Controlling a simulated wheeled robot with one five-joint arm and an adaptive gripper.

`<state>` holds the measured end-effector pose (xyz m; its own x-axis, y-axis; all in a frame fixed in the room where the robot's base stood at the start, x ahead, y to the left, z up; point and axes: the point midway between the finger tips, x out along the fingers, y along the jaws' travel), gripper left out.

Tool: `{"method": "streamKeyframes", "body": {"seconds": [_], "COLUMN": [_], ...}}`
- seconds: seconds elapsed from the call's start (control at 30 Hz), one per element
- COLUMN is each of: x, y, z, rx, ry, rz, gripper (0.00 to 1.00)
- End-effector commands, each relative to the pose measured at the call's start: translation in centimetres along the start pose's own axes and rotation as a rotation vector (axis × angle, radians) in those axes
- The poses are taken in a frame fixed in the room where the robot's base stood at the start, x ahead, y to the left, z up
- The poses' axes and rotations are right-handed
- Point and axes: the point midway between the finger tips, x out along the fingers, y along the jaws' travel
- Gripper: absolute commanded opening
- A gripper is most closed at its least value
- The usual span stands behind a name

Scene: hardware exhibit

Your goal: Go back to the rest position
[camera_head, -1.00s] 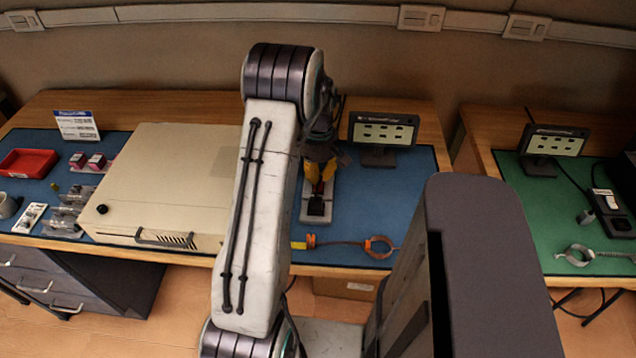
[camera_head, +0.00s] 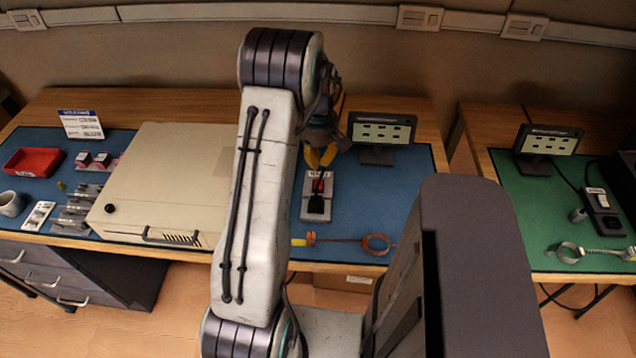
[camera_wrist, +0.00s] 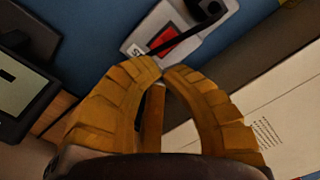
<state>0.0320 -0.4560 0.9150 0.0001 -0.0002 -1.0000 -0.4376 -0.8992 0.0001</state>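My gripper (camera_head: 320,158) has yellow ribbed fingers and hangs above the back end of a grey switch box on the blue mat. In the wrist view, the fingertips (camera_wrist: 161,70) meet, with nothing seen between them. The grey switch box (camera_head: 312,207) has a red part, a black lever and a white label. It also shows past the fingertips in the wrist view (camera_wrist: 190,45), apart from them. My arm's pale link crosses the middle of the head view and hides part of the bench.
A large beige case (camera_head: 165,190) stands left of my arm. A small display (camera_head: 382,132) stands behind the box to the right. An orange ring tool (camera_head: 376,244) lies near the front edge. A green-matted bench (camera_head: 520,215) is at right.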

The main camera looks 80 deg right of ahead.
Motion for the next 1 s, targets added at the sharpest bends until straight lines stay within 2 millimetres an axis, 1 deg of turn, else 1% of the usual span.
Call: {"method": "streamKeyframes", "body": {"seconds": [0.5,0.63,0.77,0.87,0.93,1.0], "x": [0.0,0.0,0.0,0.0,0.5,1.2], "y": [0.0,0.0,-0.1,-0.2,-1.0,-2.6], "z": [0.0,0.0,0.0,0.1,0.4,1.1], "rx": [0.001,0.042,0.182,0.351,0.476,0.592], "ry": [0.000,0.000,-0.001,-0.005,-0.021,-0.052], "rz": [0.000,0.000,-0.003,-0.008,-0.029,-0.063], "gripper": [0.00,0.00,0.00,0.00,0.00,0.00]}}
